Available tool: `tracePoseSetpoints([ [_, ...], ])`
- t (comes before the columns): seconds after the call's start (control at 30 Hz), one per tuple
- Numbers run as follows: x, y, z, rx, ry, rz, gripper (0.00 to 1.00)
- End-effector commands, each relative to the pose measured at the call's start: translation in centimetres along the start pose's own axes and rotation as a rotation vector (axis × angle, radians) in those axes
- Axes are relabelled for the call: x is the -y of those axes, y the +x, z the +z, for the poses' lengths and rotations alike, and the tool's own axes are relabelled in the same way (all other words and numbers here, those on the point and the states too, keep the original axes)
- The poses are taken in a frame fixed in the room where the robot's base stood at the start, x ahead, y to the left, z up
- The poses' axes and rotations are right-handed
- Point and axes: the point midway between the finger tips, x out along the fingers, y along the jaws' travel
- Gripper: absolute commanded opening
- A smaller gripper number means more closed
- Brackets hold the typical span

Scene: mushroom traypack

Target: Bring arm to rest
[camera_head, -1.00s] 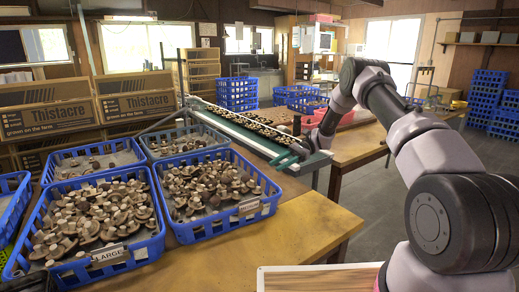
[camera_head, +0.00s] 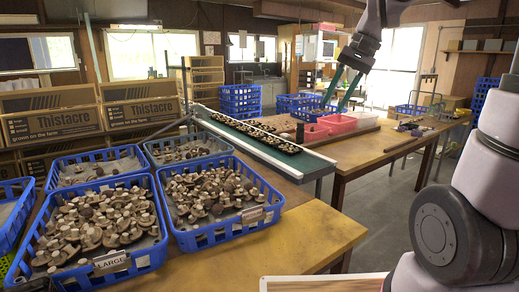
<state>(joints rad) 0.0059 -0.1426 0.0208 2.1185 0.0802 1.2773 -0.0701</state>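My gripper (camera_head: 342,90) is raised in the air in the upper right of the head view, above the pink and white trays. Its two green fingers point down and stand apart, with nothing between them. My arm reaches up along the right side, and part of it is out of the picture.
Blue crates of mushrooms stand on the near table, one labelled LARGE (camera_head: 112,262) and one labelled MEDIUM (camera_head: 255,214). A pink tray (camera_head: 335,124) and a white tray (camera_head: 362,119) stand on the farther table. Floor between the tables is clear.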

Motion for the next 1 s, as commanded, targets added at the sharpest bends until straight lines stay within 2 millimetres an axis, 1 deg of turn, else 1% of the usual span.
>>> tracePoseSetpoints([
  [0.03,-0.9,-1.2,1.3,-0.062,-0.025,-0.004,0.38],
  [0.2,-4.0,-3.7,4.8,-0.253,-0.101,-0.009,0.38],
  [0.3,-5.8,-4.6,6.5,-0.356,-0.14,-0.013,0.38],
  [0.4,-7.2,-5.1,7.8,-0.438,-0.172,-0.018,0.38],
  [0.5,-8.1,-5.3,8.6,-0.492,-0.193,-0.02,0.38],
  [0.6,-8.6,-5.5,9.0,-0.522,-0.203,-0.022,0.38],
  [1.0,-8.7,-5.5,9.1,-0.529,-0.206,-0.022,0.38],
])
